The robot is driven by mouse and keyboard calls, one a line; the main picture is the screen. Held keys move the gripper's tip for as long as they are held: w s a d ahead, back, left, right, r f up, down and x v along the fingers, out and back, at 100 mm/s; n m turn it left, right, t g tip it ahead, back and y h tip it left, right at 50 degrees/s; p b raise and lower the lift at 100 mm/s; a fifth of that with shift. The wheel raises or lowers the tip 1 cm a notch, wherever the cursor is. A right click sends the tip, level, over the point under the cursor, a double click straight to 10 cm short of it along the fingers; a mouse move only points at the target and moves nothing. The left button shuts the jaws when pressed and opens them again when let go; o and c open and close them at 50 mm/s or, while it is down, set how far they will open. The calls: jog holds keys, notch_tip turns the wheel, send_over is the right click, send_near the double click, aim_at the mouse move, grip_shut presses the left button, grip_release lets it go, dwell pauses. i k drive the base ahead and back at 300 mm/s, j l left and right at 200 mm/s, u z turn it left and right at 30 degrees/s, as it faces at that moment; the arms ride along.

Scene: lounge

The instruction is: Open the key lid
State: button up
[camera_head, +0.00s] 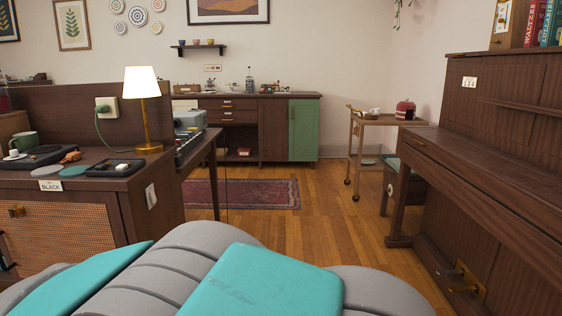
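A dark brown upright piano (505,110) stands along the right side. Its key lid (470,165) looks closed: a long wooden panel runs along the keyboard shelf and no keys show. The near end of the lid runs out of the picture on the right. My gripper is not in view. Only my own teal and grey body shows at the bottom.
A stool (402,178) stands by the piano's far end, beside a wooden trolley (372,122). Brass pedals (465,283) show low on the piano. A cabinet with a lit lamp (143,88) is at left. Wooden floor (335,225) lies clear between.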

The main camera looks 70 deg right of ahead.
aim_at(537, 198)
jog(key=z, duration=3.85)
jog(key=i+j, duration=0.15)
jog(key=i, duration=0.35)
jog(key=i+j+u, duration=0.1)
jog(key=i, duration=0.35)
jog(key=j, duration=0.1)
